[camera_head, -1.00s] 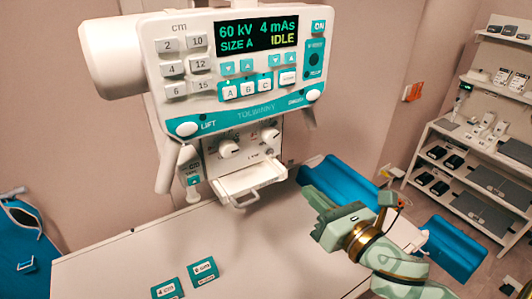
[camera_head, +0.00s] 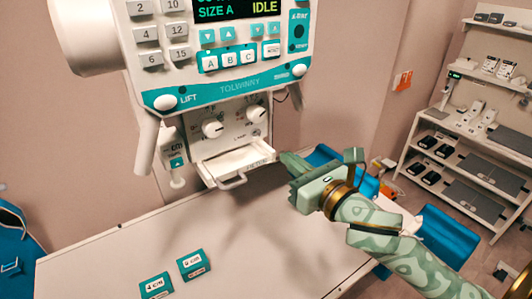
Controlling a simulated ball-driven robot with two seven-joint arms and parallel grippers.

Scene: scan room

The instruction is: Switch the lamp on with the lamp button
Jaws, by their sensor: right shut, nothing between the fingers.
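The x-ray head (camera_head: 220,85) hangs over the table. Below it is the white collimator box (camera_head: 225,135), with two round knobs, small markings and a pull-out tray (camera_head: 235,163) at its lower front. I cannot make out for certain which small control is the lamp button. My right gripper (camera_head: 285,160) is shut and empty. Its fingertips point left, close to the tray's right end in the picture; I cannot tell whether they touch. My left gripper is not in view.
The white table (camera_head: 110,255) carries two small teal cards (camera_head: 191,264) at its front. Blue pads (camera_head: 447,234) lie to the right, partly behind my right arm. A shelf rack (camera_head: 478,150) stands at the far right, and a blue item (camera_head: 15,250) at the left edge.

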